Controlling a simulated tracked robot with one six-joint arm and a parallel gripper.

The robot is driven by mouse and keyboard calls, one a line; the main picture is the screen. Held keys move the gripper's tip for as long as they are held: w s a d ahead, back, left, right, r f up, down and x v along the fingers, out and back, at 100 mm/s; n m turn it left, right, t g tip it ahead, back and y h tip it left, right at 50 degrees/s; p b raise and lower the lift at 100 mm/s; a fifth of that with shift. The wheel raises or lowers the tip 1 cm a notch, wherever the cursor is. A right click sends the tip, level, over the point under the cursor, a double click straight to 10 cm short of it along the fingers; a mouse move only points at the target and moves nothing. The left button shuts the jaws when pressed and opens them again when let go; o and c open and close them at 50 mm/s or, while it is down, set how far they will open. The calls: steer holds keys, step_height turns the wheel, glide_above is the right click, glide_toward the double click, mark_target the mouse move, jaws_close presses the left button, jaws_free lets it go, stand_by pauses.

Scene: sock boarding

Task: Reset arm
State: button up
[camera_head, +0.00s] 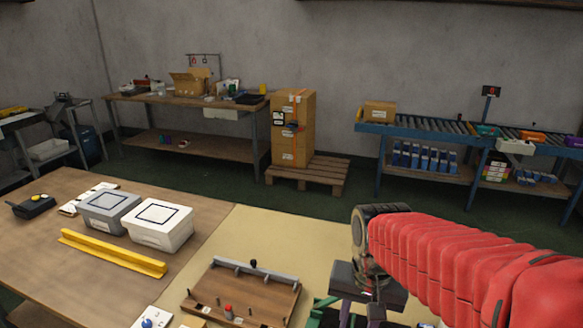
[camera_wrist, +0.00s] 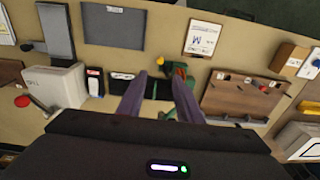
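My gripper (camera_wrist: 160,80) shows in the wrist view as two purple-grey fingers with a clear gap between their tips. It is open, and I see nothing held. A green and red item (camera_wrist: 180,74) lies beyond the right fingertip; whether they touch I cannot tell. In the head view my red-sleeved arm reaches in from the right, and my gripper (camera_head: 360,313) points down over the near table. Its fingertips are cut off by the lower edge there.
A brown wooden board with a metal bar (camera_head: 245,292) lies left of my gripper. Further left are a yellow rail (camera_head: 112,252), a white lidded box (camera_head: 160,228) and a grey one (camera_head: 108,211). A pale mat (camera_head: 285,243) has bare room behind the board.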

steer(key=s+d+r+n+t, duration=0.2)
steer(key=s+r+n+t, duration=0.1)
steer(key=s+r, duration=0.3)
steer(key=shift+s+d+r+n+t, duration=0.3)
steer(key=shift+s+d+r+t, duration=0.05)
steer(key=shift+s+t, duration=0.5)
